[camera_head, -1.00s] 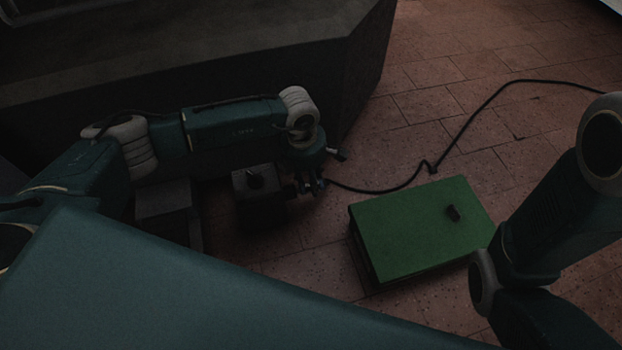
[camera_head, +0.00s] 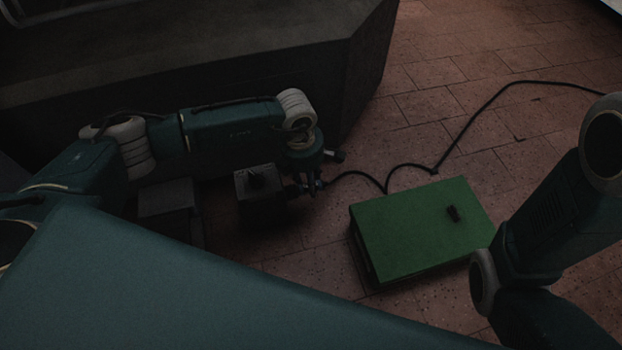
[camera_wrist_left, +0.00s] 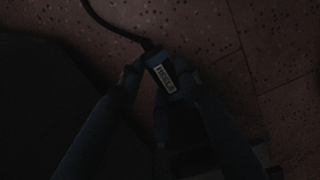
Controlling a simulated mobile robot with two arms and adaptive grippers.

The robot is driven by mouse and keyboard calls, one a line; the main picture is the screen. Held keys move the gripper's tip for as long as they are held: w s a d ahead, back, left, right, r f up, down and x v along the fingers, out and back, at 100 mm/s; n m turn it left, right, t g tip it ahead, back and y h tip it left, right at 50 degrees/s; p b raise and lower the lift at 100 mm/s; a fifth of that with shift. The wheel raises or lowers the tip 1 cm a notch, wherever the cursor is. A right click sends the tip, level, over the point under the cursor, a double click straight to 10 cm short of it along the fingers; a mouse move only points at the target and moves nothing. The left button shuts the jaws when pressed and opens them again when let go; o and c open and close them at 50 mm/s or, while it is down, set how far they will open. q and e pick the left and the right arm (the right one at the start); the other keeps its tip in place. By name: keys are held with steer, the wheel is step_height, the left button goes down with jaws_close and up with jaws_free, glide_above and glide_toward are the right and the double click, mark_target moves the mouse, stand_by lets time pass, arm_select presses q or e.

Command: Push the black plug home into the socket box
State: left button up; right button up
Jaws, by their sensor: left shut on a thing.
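In the left wrist view the gripper (camera_wrist_left: 158,76) is shut on the black plug (camera_wrist_left: 163,78), which carries a pale printed label. A black cable leaves the plug's rear end. The plug's front end points toward the dark box. How deep it sits in the socket is too dark to tell. My right gripper is out of view.
A green box (camera_head: 405,235) with a small black piece on top stands to the right. The black cable (camera_head: 470,123) runs back across the tiled floor. A large dark block (camera_head: 250,60) stands behind my left arm. A grey block (camera_head: 167,200) is left of the socket box.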

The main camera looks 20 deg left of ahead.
arm_select(q)
steer(key=shift+s+a, duration=0.1)
steer(key=shift+a, duration=0.15)
steer(key=o, duration=1.2)
steer(key=shift+s, duration=0.1)
steer(key=r, duration=0.8)
steer(key=a+r, duration=0.1)
steer(key=r, duration=0.3)
steer(key=shift+s, duration=0.2)
steer(key=shift+f, duration=0.1)
